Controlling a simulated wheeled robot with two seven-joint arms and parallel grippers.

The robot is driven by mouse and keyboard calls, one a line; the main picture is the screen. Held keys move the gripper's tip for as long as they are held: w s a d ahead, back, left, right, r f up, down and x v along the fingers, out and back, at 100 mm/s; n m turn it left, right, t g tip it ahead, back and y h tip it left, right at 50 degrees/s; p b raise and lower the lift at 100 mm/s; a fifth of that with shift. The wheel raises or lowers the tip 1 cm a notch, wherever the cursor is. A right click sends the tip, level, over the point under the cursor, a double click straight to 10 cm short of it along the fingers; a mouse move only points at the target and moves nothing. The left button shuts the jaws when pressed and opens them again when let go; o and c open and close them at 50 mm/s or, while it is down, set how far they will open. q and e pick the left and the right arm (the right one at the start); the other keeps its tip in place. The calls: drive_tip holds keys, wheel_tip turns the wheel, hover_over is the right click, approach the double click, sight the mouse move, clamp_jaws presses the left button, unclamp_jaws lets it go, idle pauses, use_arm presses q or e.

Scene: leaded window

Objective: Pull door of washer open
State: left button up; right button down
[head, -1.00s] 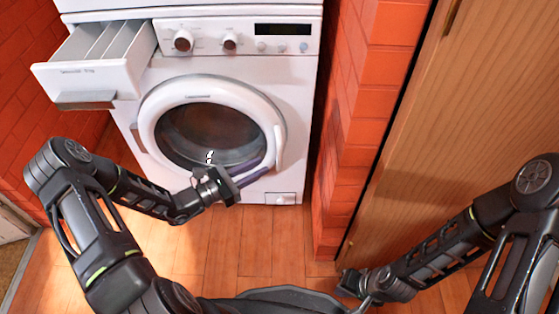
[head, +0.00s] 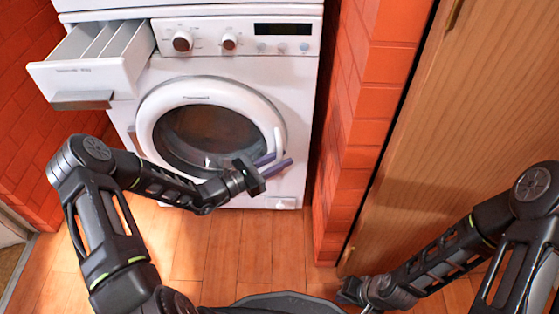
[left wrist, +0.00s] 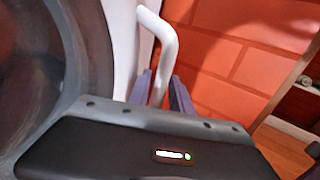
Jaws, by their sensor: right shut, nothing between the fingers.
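The white washer (head: 240,65) stands ahead with its round door (head: 152,115) looking shut against the front. A white bar handle (head: 279,140) sits on the door's right side. My left gripper (head: 275,165) is at the handle's lower end, with its purple fingers apart. In the left wrist view, the handle (left wrist: 163,42) reaches down between the open fingers (left wrist: 162,92); whether either finger touches it I cannot tell. My right gripper (head: 350,290) is low at the right, shut and empty, away from the washer.
The washer's detergent drawer (head: 85,75) is pulled out at the upper left. A red brick wall (head: 350,130) stands close to the washer's right, then a wooden cabinet (head: 470,110). The wooden floor (head: 235,240) before the washer is clear.

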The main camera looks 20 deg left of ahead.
use_arm(q)
clamp_jaws()
idle(1.4)
